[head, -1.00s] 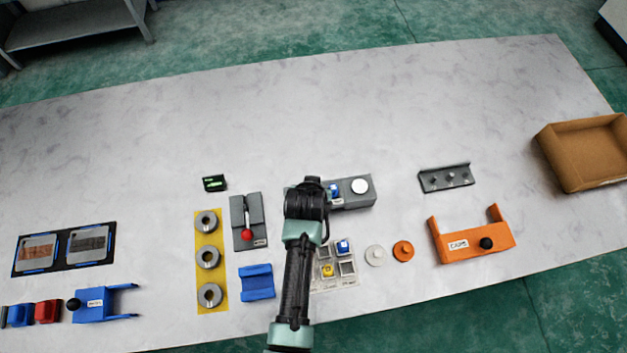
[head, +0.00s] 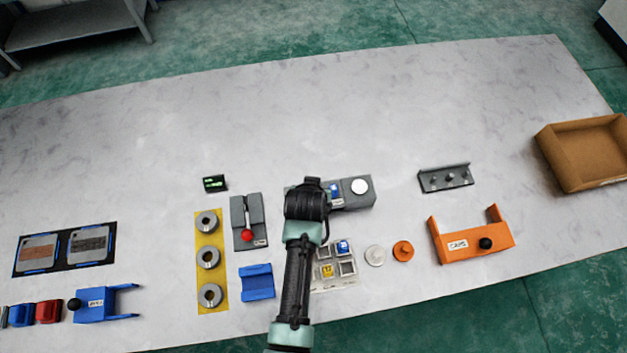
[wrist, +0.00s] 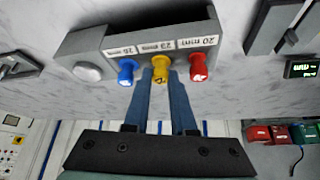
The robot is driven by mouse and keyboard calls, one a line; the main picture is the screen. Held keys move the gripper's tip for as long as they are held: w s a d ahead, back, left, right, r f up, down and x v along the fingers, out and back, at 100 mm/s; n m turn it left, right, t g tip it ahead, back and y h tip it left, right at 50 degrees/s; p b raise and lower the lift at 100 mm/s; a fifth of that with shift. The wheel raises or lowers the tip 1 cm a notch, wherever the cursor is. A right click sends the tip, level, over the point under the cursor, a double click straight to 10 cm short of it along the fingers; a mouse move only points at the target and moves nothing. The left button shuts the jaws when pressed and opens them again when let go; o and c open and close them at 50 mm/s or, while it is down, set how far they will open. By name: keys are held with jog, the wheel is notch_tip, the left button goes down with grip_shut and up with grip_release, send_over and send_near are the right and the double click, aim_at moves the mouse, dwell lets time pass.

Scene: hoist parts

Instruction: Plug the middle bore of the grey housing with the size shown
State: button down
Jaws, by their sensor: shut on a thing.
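A grey block (wrist: 150,42), likely the housing, carries three labels in the wrist view, one reading 20 mm. Blue (wrist: 126,70), yellow (wrist: 160,68) and red (wrist: 198,66) plugs stand along its labelled side. My gripper (wrist: 161,80) is shut on the yellow plug, the middle one. I cannot tell how deep the plug sits. In the head view the block (head: 366,198) is partly hidden by my arm. A small display (head: 214,183) shows green characters, too small to read.
A tray (head: 337,288) with blue and yellow pieces is just right of my arm. A grey lever fixture with a red knob (head: 247,236) stands left. White (head: 375,256) and orange (head: 403,251) discs lie right. The back of the table is clear.

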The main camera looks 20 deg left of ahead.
jog(key=c, duration=0.7)
grip_release()
jog(key=shift+o, duration=0.2)
jog(key=shift+r, duration=0.1)
notch_tip(320, 180, up, 7)
jog(key=p, duration=0.7)
